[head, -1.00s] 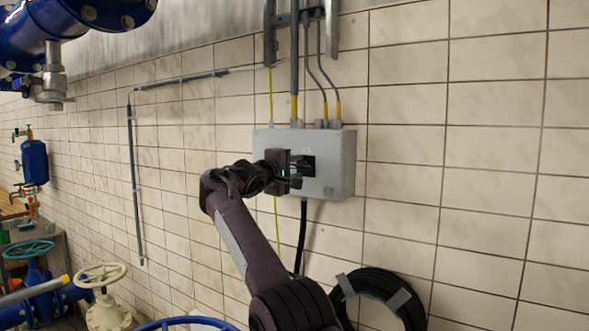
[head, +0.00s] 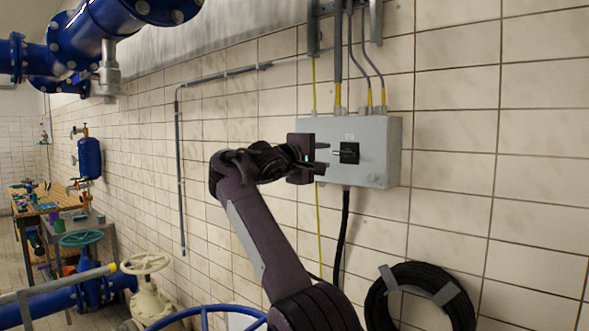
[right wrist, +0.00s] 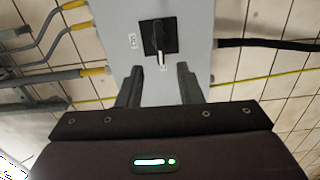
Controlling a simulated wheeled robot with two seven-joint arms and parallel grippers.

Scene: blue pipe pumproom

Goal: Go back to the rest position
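My right gripper (head: 322,156) is raised in front of a grey switch box (head: 384,135) on the tiled wall. In the right wrist view, its two dark fingers (right wrist: 157,88) stand apart with nothing between them. The box's black rotary switch (head: 349,152) is just beyond the fingertips. In the right wrist view the switch (right wrist: 159,38) shows clear of the fingers, with its handle pointing toward my gripper. My left gripper is not in view.
A coiled black cable (head: 420,297) hangs on the wall below right. Blue pipes (head: 100,32) run at upper left. A cream valve wheel (head: 146,263) and a blue handwheel (head: 205,316) stand low on the left. A workbench (head: 40,215) is farther back.

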